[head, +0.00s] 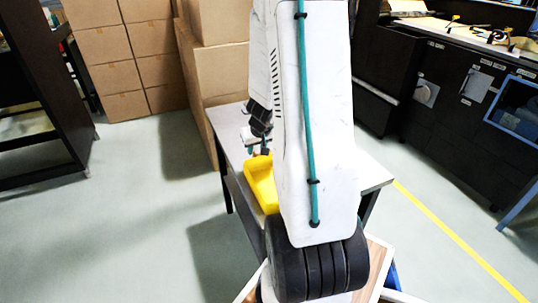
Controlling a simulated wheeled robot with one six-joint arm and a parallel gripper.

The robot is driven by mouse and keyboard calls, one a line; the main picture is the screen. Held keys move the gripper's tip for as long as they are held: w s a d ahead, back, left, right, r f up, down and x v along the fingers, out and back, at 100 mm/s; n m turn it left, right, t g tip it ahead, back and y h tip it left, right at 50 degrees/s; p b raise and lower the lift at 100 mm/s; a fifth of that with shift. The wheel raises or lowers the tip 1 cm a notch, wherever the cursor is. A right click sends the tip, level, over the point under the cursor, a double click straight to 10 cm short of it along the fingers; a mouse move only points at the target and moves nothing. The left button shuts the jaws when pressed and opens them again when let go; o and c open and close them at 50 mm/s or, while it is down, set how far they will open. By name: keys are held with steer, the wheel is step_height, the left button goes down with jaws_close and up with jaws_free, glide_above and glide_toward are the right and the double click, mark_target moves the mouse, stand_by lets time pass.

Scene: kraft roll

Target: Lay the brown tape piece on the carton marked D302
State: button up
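My own white arm with a teal cable fills the middle of the head view and hides much of what is behind it. A dark part at the arm's far end, perhaps my gripper (259,122), shows at the arm's left edge above a grey table (230,128). Its fingers cannot be made out. I cannot see the brown tape piece. Brown cartons (112,79) stand stacked at the back, but no D302 mark can be read on any of them.
A yellow object (261,184) shows at the table's left side, partly behind my arm. A dark shelf (40,90) stands at left. Dark cabinets (440,90) with a cluttered top stand at right. Open floor (150,230) lies at left, and a yellow line (455,238) crosses the floor at right.

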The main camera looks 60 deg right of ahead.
mark_target(256, 151)
steer(key=shift+x, duration=1.05)
steer(key=shift+w+d+f, duration=0.35)
steer(key=shift+f, duration=0.3)
jaws_close()
